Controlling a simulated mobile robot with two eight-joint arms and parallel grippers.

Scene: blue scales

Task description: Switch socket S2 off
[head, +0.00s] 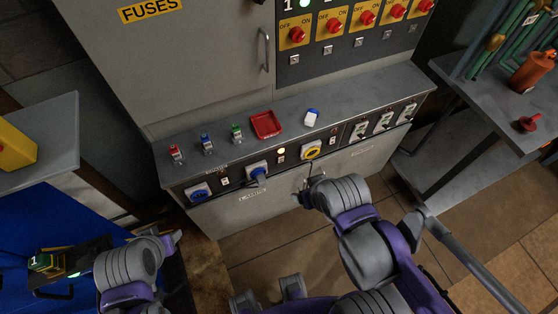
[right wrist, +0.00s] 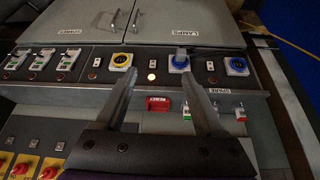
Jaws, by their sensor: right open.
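The grey bench front in the head view carries a row of sockets. A blue socket (head: 258,170) in the middle holds a blue plug; it also shows in the right wrist view (right wrist: 180,62). A small rocker switch (head: 281,159) is beside it, under a lit yellowish lamp (head: 281,151); the lamp also glows in the right wrist view (right wrist: 152,77).
An empty blue socket (head: 199,192) and a yellow socket (head: 311,150) flank it, each with a switch. Loose plugs (head: 207,143) and a red tray (head: 265,124) lie on the bench top. Red rotary switches (head: 332,25) are above.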

